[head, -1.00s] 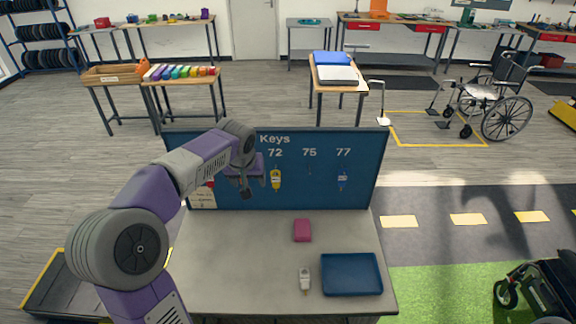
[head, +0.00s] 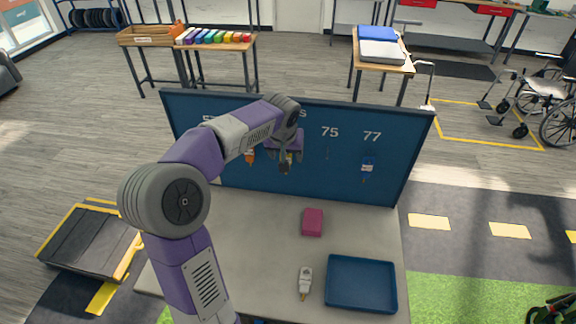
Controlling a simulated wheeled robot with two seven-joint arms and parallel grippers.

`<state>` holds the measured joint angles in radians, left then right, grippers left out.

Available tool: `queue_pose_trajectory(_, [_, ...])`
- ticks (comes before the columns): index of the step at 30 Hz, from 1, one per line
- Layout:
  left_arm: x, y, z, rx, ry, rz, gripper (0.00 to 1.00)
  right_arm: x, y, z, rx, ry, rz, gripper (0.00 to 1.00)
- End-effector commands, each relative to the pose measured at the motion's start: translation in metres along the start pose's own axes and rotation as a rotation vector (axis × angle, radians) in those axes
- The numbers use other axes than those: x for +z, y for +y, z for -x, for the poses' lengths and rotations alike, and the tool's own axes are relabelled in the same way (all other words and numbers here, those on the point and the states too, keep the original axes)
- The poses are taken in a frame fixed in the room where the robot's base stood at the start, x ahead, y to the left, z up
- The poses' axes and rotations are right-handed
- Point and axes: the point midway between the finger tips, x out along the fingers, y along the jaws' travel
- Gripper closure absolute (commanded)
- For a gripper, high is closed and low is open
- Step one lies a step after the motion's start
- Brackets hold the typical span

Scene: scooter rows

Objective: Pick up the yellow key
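A blue key board (head: 345,170) stands upright at the back of the grey table, with numbers above its hooks. My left gripper (head: 285,162) is in front of the board, left of the 75. It covers the place where the yellow key hung under the 72. Only a small yellowish patch shows at its fingers, so I cannot tell whether they touch the key, or whether they are open or shut. My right gripper is not in view.
An orange key (head: 249,156) hangs just left of my gripper and a blue key (head: 368,165) under 77. A white-tagged key (head: 305,282), a magenta block (head: 313,222) and a blue tray (head: 361,284) are on the table (head: 262,235).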

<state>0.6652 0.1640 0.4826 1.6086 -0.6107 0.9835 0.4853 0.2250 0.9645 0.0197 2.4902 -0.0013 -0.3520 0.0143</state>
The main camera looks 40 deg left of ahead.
Motion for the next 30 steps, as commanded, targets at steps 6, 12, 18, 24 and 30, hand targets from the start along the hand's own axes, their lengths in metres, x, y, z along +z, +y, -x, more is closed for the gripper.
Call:
queue_pose_trajectory(6, [-0.004, -0.004, -0.028, 0.001, -0.003, 0.0, 0.32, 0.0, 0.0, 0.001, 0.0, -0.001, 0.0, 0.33])
queue_pose_trajectory(12, [-0.006, -0.005, -0.055, 0.001, -0.001, -0.001, 0.32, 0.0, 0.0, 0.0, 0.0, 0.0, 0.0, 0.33])
queue_pose_trajectory(18, [-0.006, -0.006, -0.06, 0.001, 0.002, 0.0, 0.32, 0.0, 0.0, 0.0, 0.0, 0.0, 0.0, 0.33])
queue_pose_trajectory(24, [-0.006, -0.005, -0.059, 0.001, 0.002, -0.001, 0.46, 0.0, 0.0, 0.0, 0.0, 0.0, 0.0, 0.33])
queue_pose_trajectory(30, [-0.006, -0.005, -0.059, 0.001, 0.002, -0.001, 0.76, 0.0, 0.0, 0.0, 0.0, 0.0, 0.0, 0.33])
